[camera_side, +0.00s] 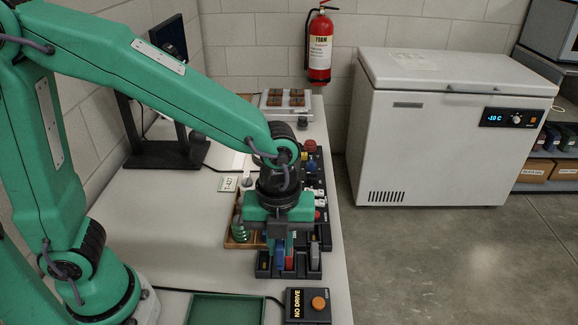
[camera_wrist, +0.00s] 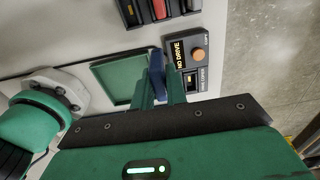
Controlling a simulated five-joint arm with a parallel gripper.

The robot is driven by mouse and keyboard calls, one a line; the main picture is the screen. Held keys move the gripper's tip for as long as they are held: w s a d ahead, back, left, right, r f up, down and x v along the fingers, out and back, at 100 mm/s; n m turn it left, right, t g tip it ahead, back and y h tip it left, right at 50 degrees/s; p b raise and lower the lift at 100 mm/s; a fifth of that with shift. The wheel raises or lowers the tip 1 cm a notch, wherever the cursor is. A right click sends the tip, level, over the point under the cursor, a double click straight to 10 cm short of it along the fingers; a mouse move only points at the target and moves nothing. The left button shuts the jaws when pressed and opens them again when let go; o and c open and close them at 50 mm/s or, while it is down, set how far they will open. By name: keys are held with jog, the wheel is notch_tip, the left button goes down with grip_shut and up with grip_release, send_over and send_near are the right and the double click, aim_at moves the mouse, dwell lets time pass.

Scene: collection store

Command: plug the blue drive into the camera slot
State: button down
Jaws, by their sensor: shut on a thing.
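My gripper (camera_side: 281,250) is shut on the blue drive (camera_side: 280,254). In the wrist view my gripper (camera_wrist: 162,84) holds the blue drive (camera_wrist: 157,64) upright between its fingers, which hide part of it. The drive shows apart from the dark rack and appears over the gap between the green tray and the dark reader box; its exact height is hard to tell. The reader box (camera_side: 296,317) shows "NO DRIVE" and has an orange button. In the wrist view the box (camera_wrist: 181,66) also has a slot panel (camera_wrist: 193,80) with a small label, too small to read surely.
The dark rack (camera_side: 262,273) holds a red drive (camera_side: 290,263) and a grey drive (camera_side: 314,256). The green tray (camera_side: 225,309) is empty, left of the reader box. A wooden holder (camera_side: 232,243) with green pieces stands behind. The table's right edge is close to the box.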

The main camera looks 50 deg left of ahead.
jog(key=w+a+f, duration=0.2)
jog(key=w+a, duration=0.1)
jog(key=w, duration=0.5)
jog(key=w+a+f, duration=0.1)
jog(key=w+a, duration=0.2)
jog(key=w, duration=0.5)
jog(key=shift+f, duration=0.4)
jog(key=shift+d+f, duration=0.1)
jog(key=shift+f, duration=2.75)
jog(key=shift+f, duration=0.65)
jog(key=c, duration=1.7)
grip_release()
jog(key=shift+r, duration=0.1)
